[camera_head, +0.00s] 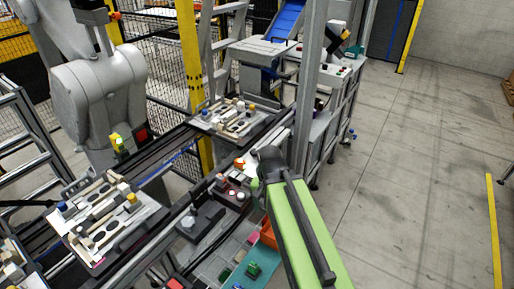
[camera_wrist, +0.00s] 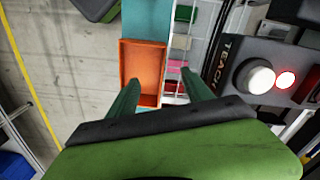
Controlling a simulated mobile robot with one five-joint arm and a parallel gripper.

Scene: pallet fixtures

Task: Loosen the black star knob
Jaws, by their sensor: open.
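I cannot pick out a black star knob for certain in either view. Two pallets with small fixtures and parts, the near pallet (camera_head: 105,220) and the far pallet (camera_head: 238,120), sit on the conveyor rails in the head view, but their parts are too small to tell apart. My gripper (camera_wrist: 158,85) shows in the wrist view as two green fingers, apart and with nothing between them. It is above an orange bin (camera_wrist: 126,75) and away from both pallets. In the head view my green arm hides the bench area behind it.
A grey box marked TEACH (camera_wrist: 232,50) carries a white button (camera_wrist: 257,78) and a lit red button (camera_wrist: 285,79), right of my fingers. A teal bench strip (camera_wrist: 146,22) lies under the bin. A grey post (camera_head: 309,80) stands beyond my arm. Open floor (camera_head: 420,170) is at right.

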